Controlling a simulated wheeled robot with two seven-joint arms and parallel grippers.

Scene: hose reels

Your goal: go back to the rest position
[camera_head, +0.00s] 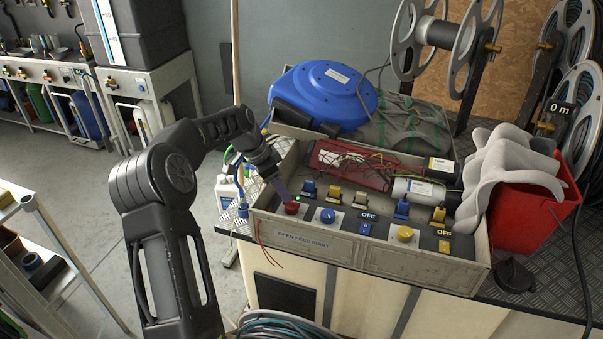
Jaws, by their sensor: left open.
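My left arm comes in from the left and bends over toward the grey control box (330,244). My left gripper (280,188) points down at the box's left end, close to the red button (291,207). It is open, and I see nothing held in it. Its fingers show small and mostly edge-on, and I cannot tell whether they touch the button. The box's front carries a label reading "OPEN FEED FIRST". My right gripper is not in view.
A blue hose reel (325,92) sits behind the box. A red bucket (525,205) with a grey cloth (510,165) stands right of it. Metal reels (448,35) rise behind. A white bottle (228,195) is near my forearm. A shelf cart (50,240) stands left, with open floor between.

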